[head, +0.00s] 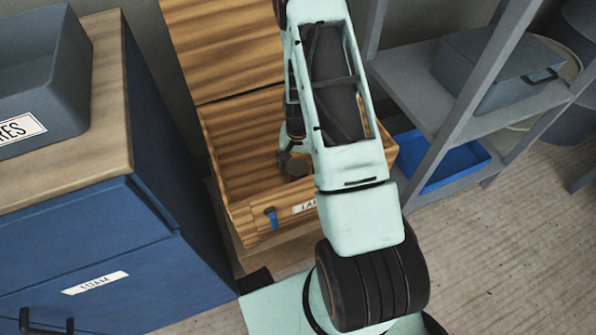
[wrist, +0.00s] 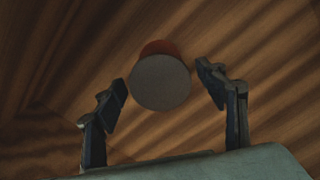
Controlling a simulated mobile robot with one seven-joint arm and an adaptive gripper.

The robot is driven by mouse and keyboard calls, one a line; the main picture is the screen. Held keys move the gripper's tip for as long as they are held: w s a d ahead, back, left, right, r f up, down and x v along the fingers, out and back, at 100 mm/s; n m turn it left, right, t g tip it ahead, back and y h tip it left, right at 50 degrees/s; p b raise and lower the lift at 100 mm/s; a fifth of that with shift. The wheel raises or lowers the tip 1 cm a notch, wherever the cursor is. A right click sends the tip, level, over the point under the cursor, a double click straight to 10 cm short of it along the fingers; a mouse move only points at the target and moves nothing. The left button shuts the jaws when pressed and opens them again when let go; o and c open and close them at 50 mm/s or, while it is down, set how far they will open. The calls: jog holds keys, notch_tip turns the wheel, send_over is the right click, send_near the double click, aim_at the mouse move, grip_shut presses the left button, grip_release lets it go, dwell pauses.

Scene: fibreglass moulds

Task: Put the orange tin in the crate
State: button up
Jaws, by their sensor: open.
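The orange tin (wrist: 160,85) shows in the wrist view as a round grey top with a strip of orange-red side behind it. It is between the spread fingers of my gripper (wrist: 164,78), with a gap on each side. Wood lies behind it. In the head view my gripper (head: 288,160) is down inside the open wooden crate (head: 244,220), near its floor. A dark round shape beside the fingers there may be the tin's top. My arm hides the crate's right part.
The crate's raised lid (head: 215,45) stands at the back. A blue cabinet (head: 100,270) with a grey bin (head: 45,80) on top is close on the left. A grey shelf (head: 425,90) holding a grey box (head: 490,70) and a blue tray (head: 450,168) is on the right.

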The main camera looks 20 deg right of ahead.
notch_tip(320, 180, up, 8)
jog(key=shift+f+p, duration=0.2)
jog(key=shift+p, duration=0.7)
